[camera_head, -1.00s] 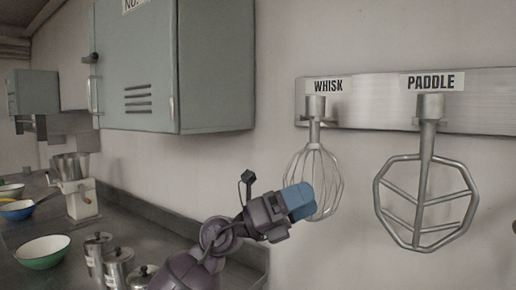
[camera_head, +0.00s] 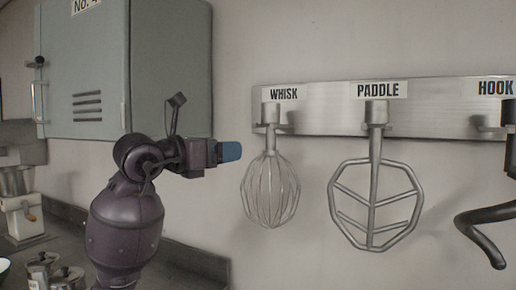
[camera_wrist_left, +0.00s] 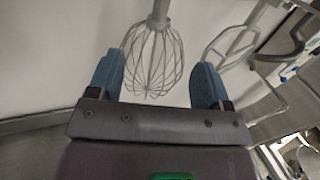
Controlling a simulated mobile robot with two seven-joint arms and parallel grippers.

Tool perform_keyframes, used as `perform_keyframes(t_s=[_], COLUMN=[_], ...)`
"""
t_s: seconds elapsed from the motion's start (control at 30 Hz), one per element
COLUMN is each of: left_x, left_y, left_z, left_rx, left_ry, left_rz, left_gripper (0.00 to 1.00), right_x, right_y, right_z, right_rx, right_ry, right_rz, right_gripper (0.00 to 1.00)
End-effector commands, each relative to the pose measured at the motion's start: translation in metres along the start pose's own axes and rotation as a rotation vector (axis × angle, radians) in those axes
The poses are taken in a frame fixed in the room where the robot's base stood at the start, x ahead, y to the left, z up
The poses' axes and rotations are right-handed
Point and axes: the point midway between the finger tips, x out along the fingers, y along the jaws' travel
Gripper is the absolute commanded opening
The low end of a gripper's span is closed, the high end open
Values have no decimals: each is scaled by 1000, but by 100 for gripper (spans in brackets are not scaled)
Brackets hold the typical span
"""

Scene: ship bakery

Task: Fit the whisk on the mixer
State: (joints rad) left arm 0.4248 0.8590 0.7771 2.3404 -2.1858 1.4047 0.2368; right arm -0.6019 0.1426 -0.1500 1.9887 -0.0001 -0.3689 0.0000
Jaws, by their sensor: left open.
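The whisk (camera_head: 271,190) hangs upright from a metal wall rail under a label reading WHISK. My left gripper (camera_head: 230,152) is just left of the whisk in the head view, pointing right toward it, near the top of its wires. In the left wrist view the two blue fingers (camera_wrist_left: 158,82) are spread apart, and the whisk (camera_wrist_left: 153,62) shows beyond and between them, its shank at the top of the picture. The fingers hold nothing. Whether they touch the whisk cannot be told. The mixer is not recognisable in view. My right gripper is not in view.
The metal rail (camera_head: 330,122) also carries a paddle (camera_head: 375,205) right of the whisk and a hook (camera_head: 485,225) farther right. A grey-green wall cabinet (camera_head: 130,65) is on the left above a dark counter (camera_head: 185,262) with metal canisters (camera_head: 68,277).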

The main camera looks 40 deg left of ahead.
Motion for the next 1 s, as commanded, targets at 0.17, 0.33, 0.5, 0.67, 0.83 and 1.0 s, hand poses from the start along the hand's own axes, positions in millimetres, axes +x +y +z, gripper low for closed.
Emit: perform_keyframes(t_s=[0.17,0.33,0.5,0.67,0.83,1.0], left_x=[18,35,51,67,83,100], left_y=[0,0,0,0,0,-1], left_z=[-1,-1,-1,-1,-1,-1], left_rx=[-2,-1,-2,-3,-1,0], left_ry=[1,1,2,1,2,2], left_rz=[-2,-3,-3,-3,-2,-3], left_gripper=[72,72,72,72,72,72], right_x=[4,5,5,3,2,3], right_y=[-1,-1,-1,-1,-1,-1], right_z=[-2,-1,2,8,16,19], right_rx=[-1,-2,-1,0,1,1], right_ry=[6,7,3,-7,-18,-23], right_rz=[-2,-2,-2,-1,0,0], right_gripper=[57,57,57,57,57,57])
